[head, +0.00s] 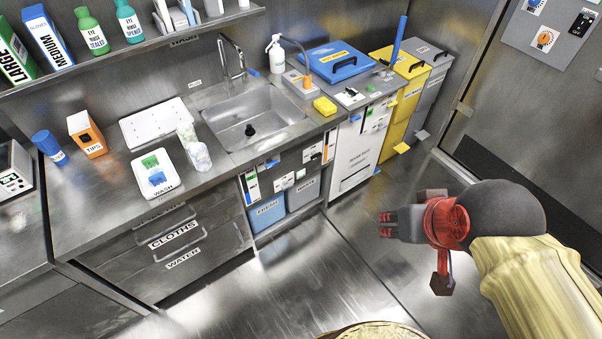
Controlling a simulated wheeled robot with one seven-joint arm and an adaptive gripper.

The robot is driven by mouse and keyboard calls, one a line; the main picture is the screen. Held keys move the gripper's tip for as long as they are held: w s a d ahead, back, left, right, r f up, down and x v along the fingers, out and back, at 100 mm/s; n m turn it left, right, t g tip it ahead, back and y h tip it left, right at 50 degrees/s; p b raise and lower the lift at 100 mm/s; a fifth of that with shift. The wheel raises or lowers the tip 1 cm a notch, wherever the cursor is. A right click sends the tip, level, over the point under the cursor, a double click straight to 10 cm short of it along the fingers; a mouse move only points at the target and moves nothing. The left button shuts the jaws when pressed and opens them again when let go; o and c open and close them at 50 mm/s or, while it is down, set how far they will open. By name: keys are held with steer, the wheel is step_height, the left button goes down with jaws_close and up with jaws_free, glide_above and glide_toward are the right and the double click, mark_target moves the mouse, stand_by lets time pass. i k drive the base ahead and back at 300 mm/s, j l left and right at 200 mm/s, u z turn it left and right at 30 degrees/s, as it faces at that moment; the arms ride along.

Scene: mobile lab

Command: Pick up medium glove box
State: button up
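The medium glove box (48,38) is a blue and white box marked MEDIUM. It stands upright on the wall shelf at the upper left, just right of a green and white box marked LARGE (15,55). My gripper (385,224) is at the lower right, over the open floor and far from the glove box. Its fingertips point left, with nothing seen between them. The fingers are small here, and I cannot tell whether they are open or shut.
Eye rinse bottles (91,32) stand right of the medium box. Below the shelf, the counter (95,195) holds a blue cup (49,147), a tips box (87,134) and a wash tray (163,174). Bins (403,95) stand at the back. The floor (305,275) before the drawers is clear.

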mark_target(35, 18)
steer(key=u, duration=1.75)
